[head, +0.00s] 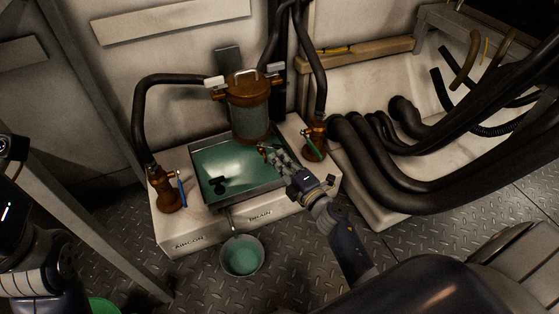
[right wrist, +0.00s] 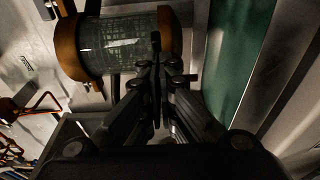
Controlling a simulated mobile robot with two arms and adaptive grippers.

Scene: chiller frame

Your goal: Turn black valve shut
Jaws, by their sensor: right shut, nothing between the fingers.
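A small black handle-shaped piece (head: 218,184), which looks like the black valve, shows at the front left of the green-filled tray (head: 262,198). How far it is turned cannot be told. My right gripper (head: 266,151) is shut and empty over the right part of the tray, near the foot of the brown-capped glass cylinder (head: 250,112). It is apart from the black piece, to its right and farther back. In the right wrist view my closed fingers (right wrist: 156,62) lie in front of the glass cylinder (right wrist: 120,47). My left gripper is not in view.
A blue-handled valve (head: 182,188) stands left of the tray and a green-handled valve (head: 311,143) right of it, each with a black hose. A pan of green liquid (head: 242,257) is below the front edge. Thick black hoses (head: 385,185) crowd the right.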

